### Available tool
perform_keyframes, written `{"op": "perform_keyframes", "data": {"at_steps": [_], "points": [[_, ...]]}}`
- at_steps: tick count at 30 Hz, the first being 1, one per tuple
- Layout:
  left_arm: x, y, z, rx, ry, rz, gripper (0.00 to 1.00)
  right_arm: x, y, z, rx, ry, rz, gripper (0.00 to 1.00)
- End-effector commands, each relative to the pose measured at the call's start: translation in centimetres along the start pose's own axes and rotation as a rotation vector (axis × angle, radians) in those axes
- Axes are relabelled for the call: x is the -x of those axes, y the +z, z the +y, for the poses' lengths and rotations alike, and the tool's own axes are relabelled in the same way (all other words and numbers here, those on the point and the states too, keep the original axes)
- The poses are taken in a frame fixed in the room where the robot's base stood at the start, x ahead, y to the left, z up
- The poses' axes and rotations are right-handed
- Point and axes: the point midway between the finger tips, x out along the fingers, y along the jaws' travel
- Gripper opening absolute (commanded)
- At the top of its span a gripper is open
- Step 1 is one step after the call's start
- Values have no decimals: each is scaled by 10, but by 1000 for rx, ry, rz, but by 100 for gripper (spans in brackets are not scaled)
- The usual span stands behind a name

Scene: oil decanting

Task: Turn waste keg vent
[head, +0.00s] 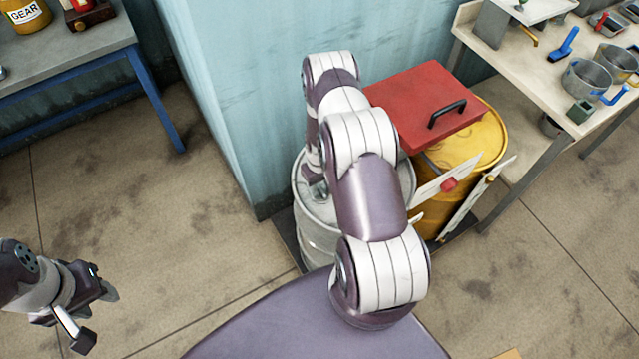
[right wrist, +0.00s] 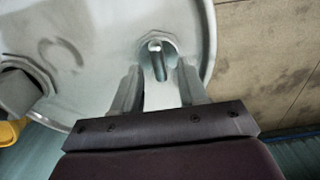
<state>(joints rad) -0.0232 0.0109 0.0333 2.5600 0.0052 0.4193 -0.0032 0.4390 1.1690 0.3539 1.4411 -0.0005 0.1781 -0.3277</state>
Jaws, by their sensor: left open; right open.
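A small vent fitting with an upright metal tab (right wrist: 157,60) sits near the rim of that top. My right gripper (right wrist: 161,78) is open, with one finger on each side of the vent tab; I cannot tell whether they touch it. In the head view the right gripper is mostly hidden by my arm. My left gripper (head: 96,314) is open and empty over the floor at the lower left.
A larger grey fitting (right wrist: 24,85) stands on the keg top at the left. A yellow drum (head: 466,150) with a red lid (head: 425,100) stands right of the keg. A bench (head: 515,75) with pots is at the right, a blue-legged table (head: 90,55) at the left.

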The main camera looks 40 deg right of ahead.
Motion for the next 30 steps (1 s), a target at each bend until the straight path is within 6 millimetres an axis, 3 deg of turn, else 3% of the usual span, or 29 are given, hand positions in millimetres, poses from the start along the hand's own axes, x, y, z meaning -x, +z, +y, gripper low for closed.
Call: {"op": "perform_keyframes", "data": {"at_steps": [6,14,16,18,19,30], "points": [[3,0,0,0,0,0,43,-17,0,0,0,0,0,43],[3,0,0,0,0,0,43,-19,0,0,0,0,1,43],[3,0,0,0,0,0,43,-19,0,0,0,0,1,26],[3,0,0,0,0,0,43,-19,0,0,0,0,1,4],[3,0,0,0,0,0,43,-18,0,0,0,0,1,0],[-1,0,0,0,0,0,43,-20,0,0,-36,0,-1,0]]}}
